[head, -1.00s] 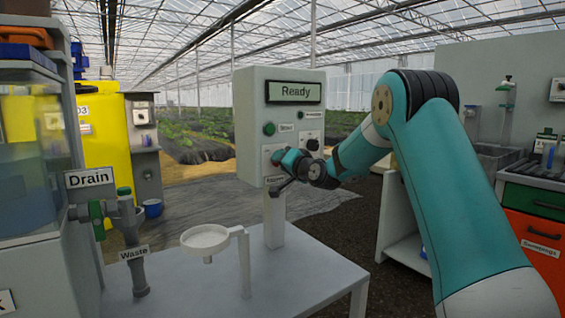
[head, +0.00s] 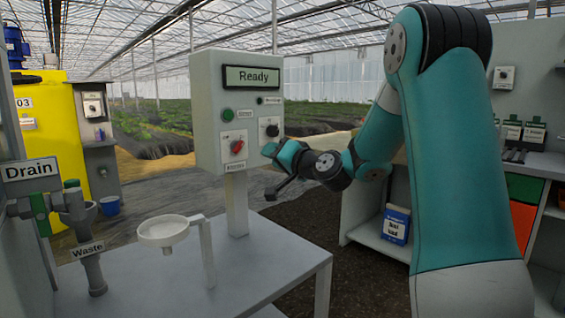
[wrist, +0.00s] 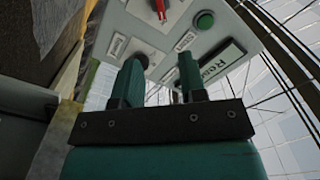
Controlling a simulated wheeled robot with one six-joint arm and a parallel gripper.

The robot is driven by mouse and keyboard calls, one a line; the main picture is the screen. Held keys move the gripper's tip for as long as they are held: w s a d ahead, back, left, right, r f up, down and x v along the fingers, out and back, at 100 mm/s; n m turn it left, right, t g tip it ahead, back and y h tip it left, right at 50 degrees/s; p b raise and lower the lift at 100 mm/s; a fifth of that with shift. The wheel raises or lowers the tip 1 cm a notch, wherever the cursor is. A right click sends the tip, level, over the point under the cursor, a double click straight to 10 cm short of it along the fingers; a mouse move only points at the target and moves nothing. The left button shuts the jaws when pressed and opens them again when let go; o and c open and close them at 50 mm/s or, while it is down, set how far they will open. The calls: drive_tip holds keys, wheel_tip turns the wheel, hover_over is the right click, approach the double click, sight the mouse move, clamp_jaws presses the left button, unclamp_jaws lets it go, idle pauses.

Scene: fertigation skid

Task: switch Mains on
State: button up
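The grey control box (head: 209,103) stands on a post and its display (head: 259,77) reads "Ready". On its front are a green button (head: 228,115), a red rotary switch (head: 237,147) on a white plate, and a black knob (head: 271,130). The label under the red switch (head: 236,167) is too small to read surely.
A grey table (head: 210,280) carries a white funnel dish (head: 165,232). Drain and waste pipework (head: 85,235) stands at left. A shelf unit with a blue-and-white box (head: 397,225) is at right. The aisle behind the box is open.

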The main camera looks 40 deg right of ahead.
drive_tip(key=shift+s, duration=1.5)
drive_tip(key=s+a+f+n+g+y, duration=0.2)
drive_tip(key=a+n+g+y, duration=0.15)
drive_tip(key=a, duration=0.65)
drive_tip(key=s+a+f+n+g+y, duration=0.25)
drive_tip(key=a+n+g, duration=0.2)
drive_tip(key=a, duration=0.65)
drive_tip(key=s+a+f+n+g+h, duration=0.1)
drive_tip(key=s+a+f+n+g, duration=0.3)
drive_tip(key=s, duration=0.8)
drive_tip(key=s+a+f+n+g+h, duration=0.15)
drive_tip(key=s+a+n+g, duration=0.35)
drive_tip(key=s, duration=0.7)
wheel_tip(320, 180, up, 27)
drive_tip(key=m+g+p, duration=0.1)
drive_tip(key=p, duration=2.7)
drive_tip(key=shift+w+r, duration=0.15)
drive_tip(key=shift+w, duration=0.05)
